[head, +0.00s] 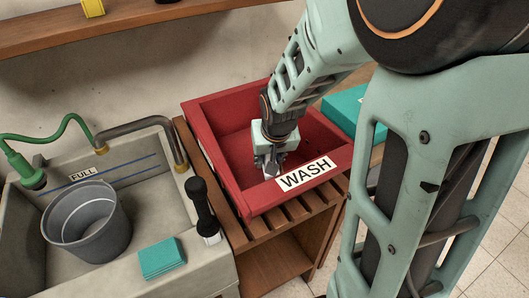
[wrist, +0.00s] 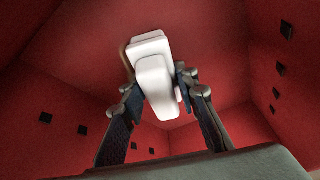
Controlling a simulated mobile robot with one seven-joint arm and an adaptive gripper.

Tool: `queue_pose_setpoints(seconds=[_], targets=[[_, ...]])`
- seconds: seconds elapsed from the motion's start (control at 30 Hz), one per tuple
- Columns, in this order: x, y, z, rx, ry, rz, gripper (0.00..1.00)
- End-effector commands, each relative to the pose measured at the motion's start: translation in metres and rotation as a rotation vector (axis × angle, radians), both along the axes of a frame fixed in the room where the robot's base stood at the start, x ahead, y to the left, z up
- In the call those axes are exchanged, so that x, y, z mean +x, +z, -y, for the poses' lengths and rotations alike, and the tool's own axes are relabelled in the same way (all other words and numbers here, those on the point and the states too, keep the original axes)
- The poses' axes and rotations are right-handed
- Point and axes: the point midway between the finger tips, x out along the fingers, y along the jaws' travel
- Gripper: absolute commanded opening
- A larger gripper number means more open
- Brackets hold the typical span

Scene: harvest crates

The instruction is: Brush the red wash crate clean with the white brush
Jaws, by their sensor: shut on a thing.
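The red wash crate (head: 256,203) stands on a slatted wooden stand in the head view, with a WASH label on its front wall. My gripper (head: 268,164) reaches down inside it. In the wrist view my gripper (wrist: 157,92) is shut on the white brush (wrist: 151,50), which sits between the two fingers. The crate's red inside (wrist: 225,62) fills the wrist view. Several small dark patches (wrist: 287,30) show on its walls, on the left and the right. The brush's far end is hidden, so I cannot tell whether it touches the crate.
Left of the crate is a stone sink (head: 205,270) with a grey bucket (head: 88,225), a tap (head: 140,126) and a green hose (head: 50,138). A black-handled tool (head: 202,205) and a teal block (head: 161,257) are on its edge. A teal crate (head: 350,103) is at right.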

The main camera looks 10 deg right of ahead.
Motion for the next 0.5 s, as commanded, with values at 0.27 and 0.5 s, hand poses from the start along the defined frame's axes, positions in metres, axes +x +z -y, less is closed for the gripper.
queue_pose_setpoints(seconds=[0.27,0.5], targets=[[-0.009,-0.001,-0.001,0.000,0.002,0.001,0.09],[-0.013,-0.003,-0.014,0.001,0.001,0.001,0.09]])
